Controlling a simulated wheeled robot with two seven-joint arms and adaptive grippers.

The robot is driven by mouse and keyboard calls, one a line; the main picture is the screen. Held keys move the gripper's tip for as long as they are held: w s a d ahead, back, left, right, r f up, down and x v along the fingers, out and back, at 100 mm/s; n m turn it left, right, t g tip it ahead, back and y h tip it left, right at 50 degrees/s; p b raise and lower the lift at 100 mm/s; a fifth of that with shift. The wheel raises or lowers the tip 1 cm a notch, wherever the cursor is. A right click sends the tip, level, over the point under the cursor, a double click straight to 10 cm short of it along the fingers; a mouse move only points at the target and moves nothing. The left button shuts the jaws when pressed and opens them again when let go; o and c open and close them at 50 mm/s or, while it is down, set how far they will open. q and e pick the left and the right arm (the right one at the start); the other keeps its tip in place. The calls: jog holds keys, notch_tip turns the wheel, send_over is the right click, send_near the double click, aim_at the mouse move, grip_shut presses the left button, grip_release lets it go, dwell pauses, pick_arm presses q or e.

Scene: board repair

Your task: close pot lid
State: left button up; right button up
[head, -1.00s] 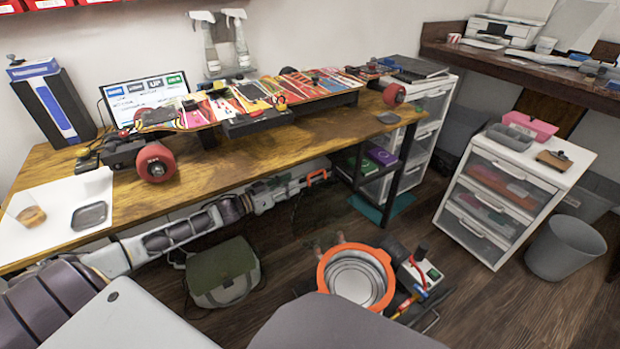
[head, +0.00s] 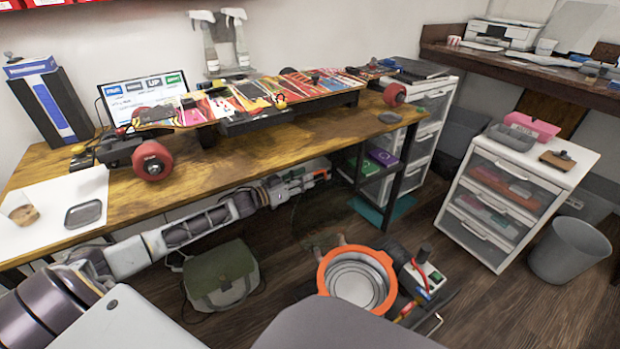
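An orange-rimmed round pot (head: 328,263) stands on the floor at lower centre in the head view. Its top looks open, with pale metallic rings showing inside. I cannot make out a separate lid. My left arm comes in from the left, below the front edge of the desk. My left gripper (head: 321,176) is at its far end, under the desk edge, above and slightly left of the pot and apart from it. Its fingers are too small to tell whether they are open or shut. My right gripper is not in view.
A wooden desk (head: 250,160) carries a skateboard-like board (head: 265,97). A green bag (head: 220,275) lies on the floor left of the pot. A dark tool holder (head: 424,278) stands right beside the pot. A white drawer unit (head: 520,185) and grey bin (head: 568,252) stand right.

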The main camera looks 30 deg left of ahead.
pick_arm(q)
jog(key=shift+b+x, duration=0.5)
jog(key=shift+x, duration=1)
grip_shut()
